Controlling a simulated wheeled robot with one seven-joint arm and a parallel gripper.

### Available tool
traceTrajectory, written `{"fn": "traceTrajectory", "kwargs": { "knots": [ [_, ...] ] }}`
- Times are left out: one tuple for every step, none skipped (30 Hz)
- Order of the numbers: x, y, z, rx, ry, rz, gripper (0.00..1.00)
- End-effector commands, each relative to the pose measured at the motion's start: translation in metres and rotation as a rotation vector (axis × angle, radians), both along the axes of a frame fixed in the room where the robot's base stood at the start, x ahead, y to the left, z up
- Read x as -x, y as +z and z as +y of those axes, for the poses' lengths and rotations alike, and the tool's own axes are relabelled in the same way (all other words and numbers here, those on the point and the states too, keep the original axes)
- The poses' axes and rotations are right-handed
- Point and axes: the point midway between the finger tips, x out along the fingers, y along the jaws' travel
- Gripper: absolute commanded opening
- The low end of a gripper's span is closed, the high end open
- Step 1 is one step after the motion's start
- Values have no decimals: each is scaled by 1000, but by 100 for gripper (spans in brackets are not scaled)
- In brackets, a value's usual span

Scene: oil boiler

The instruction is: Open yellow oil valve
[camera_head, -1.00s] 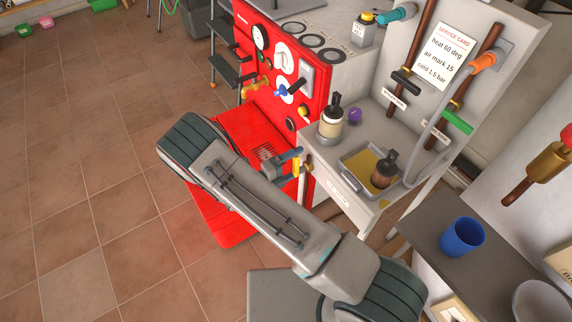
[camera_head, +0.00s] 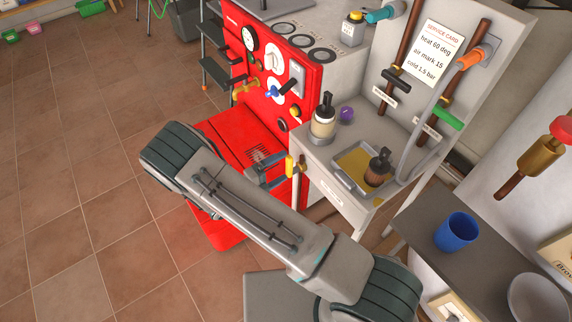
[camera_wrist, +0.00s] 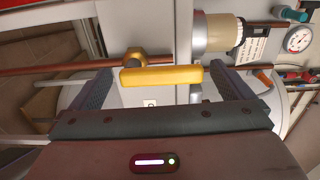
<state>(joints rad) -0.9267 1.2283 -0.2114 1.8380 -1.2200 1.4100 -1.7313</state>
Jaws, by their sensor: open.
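The yellow oil valve handle (camera_wrist: 160,75) is a long bar lying across the wrist view. It joins a brass valve body (camera_wrist: 134,58) on a copper pipe. In the head view the yellow handle (camera_head: 290,167) shows at the left front edge of the grey workbench. My gripper (camera_head: 277,171) is open at the handle, just left of it in the head view. In the wrist view my gripper (camera_wrist: 165,84) has one finger beyond each end of the handle, with gaps between. Whether the fingertips reach past the handle in depth is hard to tell.
The red boiler (camera_head: 265,75) with gauges and knobs stands behind my gripper. The workbench holds a cream bottle (camera_head: 323,124) and a tray (camera_head: 345,182) with a brown bottle (camera_head: 378,168). A side shelf with a blue cup (camera_head: 457,232) is at right. Open floor lies left.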

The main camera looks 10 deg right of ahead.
Motion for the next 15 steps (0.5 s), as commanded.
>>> {"fn": "traceTrajectory", "kwargs": {
  "knots": [
    [6,-1,12,-3,3,-1,100],
    [9,-1,19,-3,4,-1,100],
    [14,-1,27,-3,4,-1,100],
    [18,-1,33,-2,3,-2,100],
    [21,-1,39,-3,4,-1,100],
    [26,-1,47,-3,3,-1,100],
    [29,-1,52,-3,3,-1,100],
    [32,-1,58,-3,3,-1,100],
    [36,-1,64,-2,2,0,100],
    [39,-1,68,-3,2,-1,100],
    [41,-1,73,-4,2,0,100],
    [43,-1,77,-2,2,-1,100],
    [45,-1,80,-2,2,-1,100],
    [47,-1,83,-1,1,0,100],
    [49,-1,86,-2,1,0,100]
  ]
}}
